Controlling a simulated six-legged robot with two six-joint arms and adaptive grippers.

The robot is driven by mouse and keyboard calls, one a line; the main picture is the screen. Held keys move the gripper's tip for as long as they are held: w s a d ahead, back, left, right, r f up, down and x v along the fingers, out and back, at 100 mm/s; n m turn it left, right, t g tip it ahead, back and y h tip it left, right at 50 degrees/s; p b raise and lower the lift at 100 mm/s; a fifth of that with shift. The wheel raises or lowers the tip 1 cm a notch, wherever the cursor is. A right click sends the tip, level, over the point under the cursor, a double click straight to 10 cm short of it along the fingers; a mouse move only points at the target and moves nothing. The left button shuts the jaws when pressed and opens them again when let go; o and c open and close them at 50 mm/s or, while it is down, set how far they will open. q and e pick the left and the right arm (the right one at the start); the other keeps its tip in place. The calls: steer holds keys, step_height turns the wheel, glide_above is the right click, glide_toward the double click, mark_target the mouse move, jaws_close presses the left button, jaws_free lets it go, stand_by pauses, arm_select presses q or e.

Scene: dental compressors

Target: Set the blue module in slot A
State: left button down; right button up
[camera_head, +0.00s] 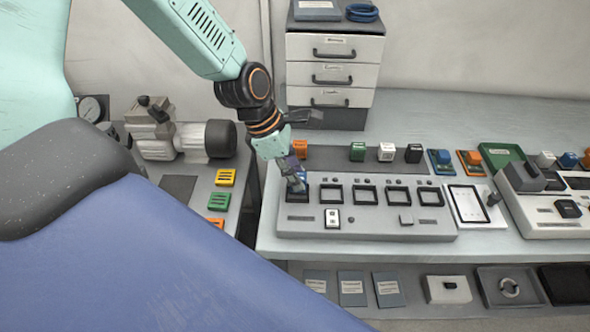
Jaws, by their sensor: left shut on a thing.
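The blue module (299,186) is at the leftmost slot of the light grey panel (375,229). I cannot tell whether it is seated or just above the slot. My left gripper (292,174) is shut on it, reaching down from behind, and hides part of the module and slot. Several dark-framed slots, such as this one (331,194), run to the right and look empty. Slot labels are too small to read. My right gripper is not in view.
A drawer cabinet (333,72) stands at the back. A tablet (467,204) lies right of the panel. A compressor (160,140) sits on the left bench.

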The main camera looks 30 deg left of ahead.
arm_select(q)
steer(key=shift+f+b, duration=0.35)
steer(key=shift+f, duration=0.55)
stand_by(0.5)
steer(key=c, duration=1)
jaws_free()
steer(key=shift+o, duration=0.3)
steer(key=shift+o, duration=1.4)
step_height(320, 180, up, 7)
steer(key=p, duration=0.8)
steer(key=shift+r, duration=0.1)
